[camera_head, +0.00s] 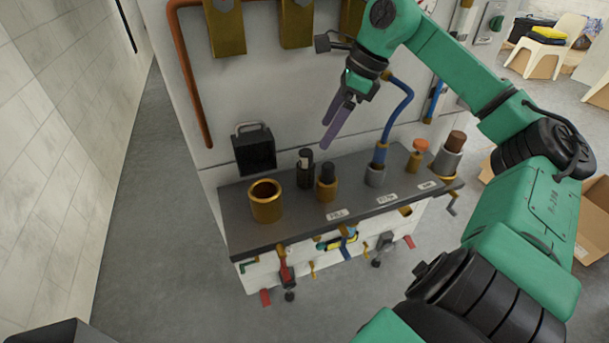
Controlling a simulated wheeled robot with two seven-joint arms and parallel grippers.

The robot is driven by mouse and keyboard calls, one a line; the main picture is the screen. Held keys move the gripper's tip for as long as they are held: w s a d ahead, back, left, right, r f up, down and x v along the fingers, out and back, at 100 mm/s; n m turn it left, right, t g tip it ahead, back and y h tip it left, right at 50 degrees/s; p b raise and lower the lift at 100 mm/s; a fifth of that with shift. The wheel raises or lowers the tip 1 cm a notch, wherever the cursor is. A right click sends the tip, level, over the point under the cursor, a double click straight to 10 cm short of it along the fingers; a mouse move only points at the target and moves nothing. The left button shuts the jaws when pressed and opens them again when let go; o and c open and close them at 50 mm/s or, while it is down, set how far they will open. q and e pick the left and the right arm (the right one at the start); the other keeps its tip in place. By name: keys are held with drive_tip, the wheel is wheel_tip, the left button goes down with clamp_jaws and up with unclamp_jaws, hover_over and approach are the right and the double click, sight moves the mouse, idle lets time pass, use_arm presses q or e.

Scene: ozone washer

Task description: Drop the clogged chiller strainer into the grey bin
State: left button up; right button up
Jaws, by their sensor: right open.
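My right gripper (326,136) is open and empty, its two purple fingers pointing down-left above the back of the washer's dark shelf. A brown-topped cylinder (456,141) stands in a metal holder at the shelf's right end. I cannot tell which of these, if any, is the clogged chiller strainer. I cannot make out a grey bin for certain; a dark grey shape (50,332) is cut off at the bottom left. My left gripper is not in view.
The dark shelf (237,213) also holds an empty brass cup (266,200), a blue hose fitting (376,172) and an orange-capped fitting (418,152). Cardboard boxes (592,225) stand at right. Floor at left is clear.

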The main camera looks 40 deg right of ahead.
sight(305, 166)
drive_tip(key=p+x, duration=0.1)
drive_tip(key=x, duration=1.1)
drive_tip(key=shift+w+a+f, duration=0.1)
drive_tip(key=shift+w+f, duration=0.05)
drive_tip(key=shift+f, duration=0.05)
clamp_jaws()
